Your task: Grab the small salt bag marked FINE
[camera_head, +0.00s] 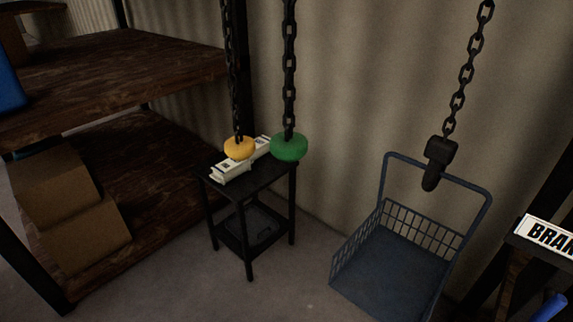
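No salt bag marked FINE can be made out in the head view. A small black table (269,184) stands near the wall, left of centre. White items (232,170) lie on its top, partly hidden behind a yellow knob; their markings are too small to read and I cannot tell what they are. Neither of my grippers shows in this view.
A yellow knob (239,148) and a green knob (288,147) hang on chains at the table. Wooden shelves (165,172) with cardboard boxes (85,240) fill the left. A "BRAN" sign (549,236) is at right.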

